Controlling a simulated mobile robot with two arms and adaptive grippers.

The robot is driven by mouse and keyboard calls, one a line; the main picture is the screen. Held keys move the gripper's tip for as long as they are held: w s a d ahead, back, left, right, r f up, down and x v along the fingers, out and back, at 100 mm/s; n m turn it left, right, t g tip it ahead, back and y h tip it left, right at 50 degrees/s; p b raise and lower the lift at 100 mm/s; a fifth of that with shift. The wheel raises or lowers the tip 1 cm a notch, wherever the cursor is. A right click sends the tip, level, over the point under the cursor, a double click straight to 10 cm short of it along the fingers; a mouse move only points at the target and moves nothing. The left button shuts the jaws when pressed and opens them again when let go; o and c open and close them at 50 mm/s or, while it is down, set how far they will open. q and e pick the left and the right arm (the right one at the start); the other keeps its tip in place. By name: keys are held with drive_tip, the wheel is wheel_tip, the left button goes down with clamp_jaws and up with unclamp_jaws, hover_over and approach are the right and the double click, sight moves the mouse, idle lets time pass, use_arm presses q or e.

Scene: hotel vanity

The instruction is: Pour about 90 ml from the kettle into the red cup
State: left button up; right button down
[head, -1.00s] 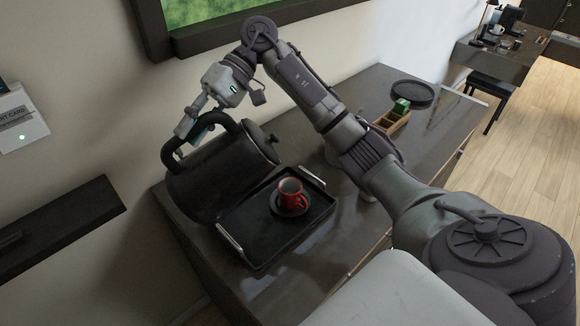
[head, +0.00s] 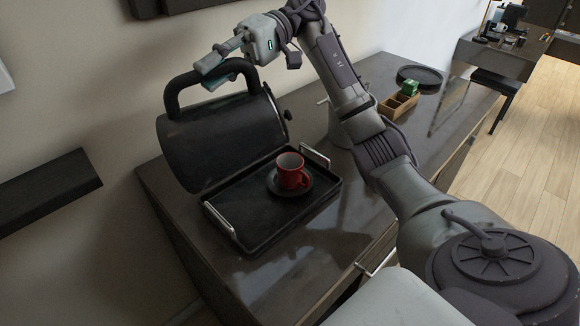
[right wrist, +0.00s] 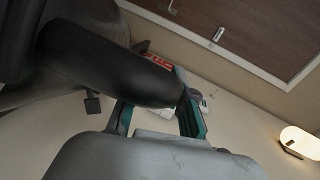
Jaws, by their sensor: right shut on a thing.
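The black kettle (head: 222,143) is held up at the left end of the counter, tilted, beside and partly over the tray. My right gripper (head: 213,75) is shut on its handle (head: 172,97). In the right wrist view the dark handle (right wrist: 105,65) runs between the fingers of my right gripper (right wrist: 158,112). The red cup (head: 291,170) stands upright on a dark saucer (head: 303,192) on the black tray (head: 262,238), to the right of the kettle. The inside of the cup looks pale; I cannot tell any liquid in it. My left gripper is not in view.
The tray has metal handles (head: 222,222). Behind my right arm a wooden box (head: 396,107) with a green item (head: 410,88) and a round black tray (head: 419,76) stand on the counter. A dark wall shelf (head: 45,192) is at left. The counter's front is clear.

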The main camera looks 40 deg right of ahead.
drive_tip(key=shift+s+d+r+y+b, duration=0.15)
drive_tip(key=shift+d+r+b, duration=0.1)
drive_tip(key=shift+d+b, duration=0.15)
drive_tip(key=shift+s+d+r+y+b, duration=0.2)
drive_tip(key=shift+d+b, duration=0.1)
drive_tip(key=shift+d, duration=0.1)
drive_tip(key=shift+s+d+r+n+y+b, duration=0.25)
drive_tip(key=shift+d+r+y+b, duration=0.15)
drive_tip(key=shift+d+b, duration=0.4)
drive_tip(key=shift+s+d+r+n+y+b, duration=0.2)
drive_tip(key=shift+d+y+b, duration=0.3)
drive_tip(key=shift+b, duration=0.4)
idle(1.0)
idle(2.2)
